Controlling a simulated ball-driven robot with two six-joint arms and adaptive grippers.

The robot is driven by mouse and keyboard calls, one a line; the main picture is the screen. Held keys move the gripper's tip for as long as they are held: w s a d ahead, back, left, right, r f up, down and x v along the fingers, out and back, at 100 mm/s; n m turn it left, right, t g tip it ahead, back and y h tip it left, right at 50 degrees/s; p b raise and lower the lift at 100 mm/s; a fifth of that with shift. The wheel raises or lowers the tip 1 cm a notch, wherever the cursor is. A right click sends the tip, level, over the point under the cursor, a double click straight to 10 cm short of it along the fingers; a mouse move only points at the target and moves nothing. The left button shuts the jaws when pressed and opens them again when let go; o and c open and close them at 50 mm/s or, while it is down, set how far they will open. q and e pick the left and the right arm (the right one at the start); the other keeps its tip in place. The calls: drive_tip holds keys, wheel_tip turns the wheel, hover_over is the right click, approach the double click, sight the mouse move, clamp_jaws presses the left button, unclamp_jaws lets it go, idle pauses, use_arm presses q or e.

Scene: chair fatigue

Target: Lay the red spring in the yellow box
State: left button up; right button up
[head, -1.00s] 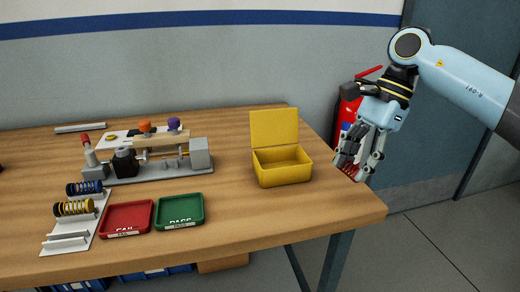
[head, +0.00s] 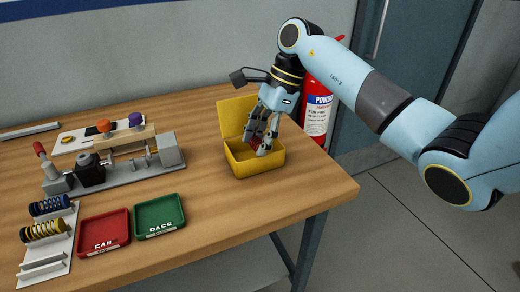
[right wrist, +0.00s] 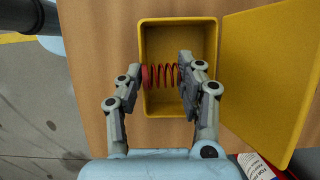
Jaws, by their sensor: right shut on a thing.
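The red spring (right wrist: 161,76) is held between the two fingers of my right gripper (right wrist: 158,82), lying crosswise over the box opening in the right wrist view. In the head view my right gripper (head: 261,138) is at the open yellow box (head: 245,166), fingers pointing down, with a bit of red spring showing between them. The yellow box (right wrist: 180,22) has its lid standing open. I cannot tell whether the spring touches the box floor. My left gripper is not in view.
The green PASS tray (head: 160,232) and red FAIL tray (head: 104,250) lie left of the box. A rack (head: 45,268) holds a blue and a yellow spring. A test rig (head: 125,177) stands behind. A fire extinguisher (head: 318,112) is beyond the table's right end.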

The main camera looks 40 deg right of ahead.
drive_tip(key=f, duration=0.1)
drive_tip(key=s+f, duration=0.1)
drive_tip(key=shift+s+a+f+p, duration=0.1)
drive_tip(key=shift+f+p, duration=0.2)
drive_tip(key=shift+f, duration=0.1)
clamp_jaws()
drive_tip(key=shift+w+a+f, duration=0.15)
drive_tip(key=shift+w+f, duration=0.15)
drive_tip(key=shift+f, duration=0.45)
drive_tip(key=shift+w+f, duration=0.1)
drive_tip(key=shift+w, duration=0.05)
drive_tip(key=o, duration=1)
unclamp_jaws()
drive_tip(key=shift+d, duration=0.25)
drive_tip(key=shift+o, duration=0.8)
drive_tip(key=shift+w+r, duration=0.1)
drive_tip(key=shift+r, duration=0.1)
drive_tip(key=shift+d+r, duration=0.1)
drive_tip(key=shift+r, duration=0.1)
use_arm(q)
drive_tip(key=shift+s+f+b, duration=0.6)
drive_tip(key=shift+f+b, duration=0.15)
drive_tip(key=shift+b, duration=0.35)
use_arm(e)
drive_tip(key=v, duration=1.1)
drive_tip(key=shift+d+r, duration=0.2)
drive_tip(key=shift+r, duration=0.15)
